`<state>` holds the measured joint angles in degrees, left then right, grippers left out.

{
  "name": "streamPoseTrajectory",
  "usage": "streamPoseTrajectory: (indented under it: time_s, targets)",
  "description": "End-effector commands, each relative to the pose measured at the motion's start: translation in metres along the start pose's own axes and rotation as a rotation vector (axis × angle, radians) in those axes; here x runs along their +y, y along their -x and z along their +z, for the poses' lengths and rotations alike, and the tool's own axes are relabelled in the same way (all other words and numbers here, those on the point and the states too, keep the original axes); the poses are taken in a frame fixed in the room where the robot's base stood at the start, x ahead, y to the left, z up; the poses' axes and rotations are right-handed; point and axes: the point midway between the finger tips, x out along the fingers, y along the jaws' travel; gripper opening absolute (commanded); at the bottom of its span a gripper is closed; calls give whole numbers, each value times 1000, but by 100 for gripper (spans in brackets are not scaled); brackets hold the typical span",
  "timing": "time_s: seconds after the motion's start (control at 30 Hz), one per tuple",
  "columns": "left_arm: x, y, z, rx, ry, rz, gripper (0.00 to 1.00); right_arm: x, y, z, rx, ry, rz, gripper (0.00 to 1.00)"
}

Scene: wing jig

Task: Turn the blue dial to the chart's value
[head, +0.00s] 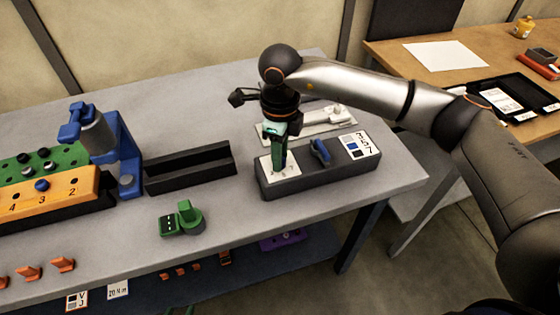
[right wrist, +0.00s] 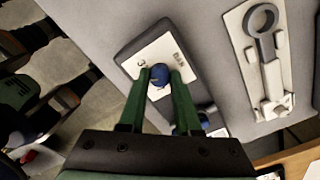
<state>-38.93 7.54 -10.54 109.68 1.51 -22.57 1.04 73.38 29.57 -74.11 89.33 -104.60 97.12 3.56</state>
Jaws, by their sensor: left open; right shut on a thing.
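A dark grey box (head: 315,178) stands near the table's right end. A white dial plate (head: 288,167) is on its left part, and a blue lever-like dial (head: 320,150) is on its right part. A chart card (head: 357,144) with small swatches and numbers lies at the box's right end; its digits are hard to read. My right gripper (head: 279,165) points down over the white plate. In the right wrist view its green fingers are shut on a blue knob (right wrist: 162,76) standing on the plate, with marks partly visible around it. My left gripper is not in view.
A pale tray with a ring-ended tool (right wrist: 265,60) lies behind the box. A black channel block (head: 190,168), green part (head: 182,218), blue clamp stand (head: 122,150) and numbered orange block (head: 50,197) are to the left. Table space in front of the box is clear.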

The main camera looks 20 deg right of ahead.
Motion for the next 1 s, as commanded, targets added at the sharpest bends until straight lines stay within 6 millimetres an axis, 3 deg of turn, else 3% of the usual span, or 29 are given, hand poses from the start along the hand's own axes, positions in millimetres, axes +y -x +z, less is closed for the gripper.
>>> streamPoseTrajectory:
  time_s: [0.53,1.0]
  targets:
    - [0,-28,32,-12,0,5,50,0,-2,0,-1,428,-1,0]
    - [9,-32,22,6,-3,26,50,0,0,0,-2,544,-1,0]
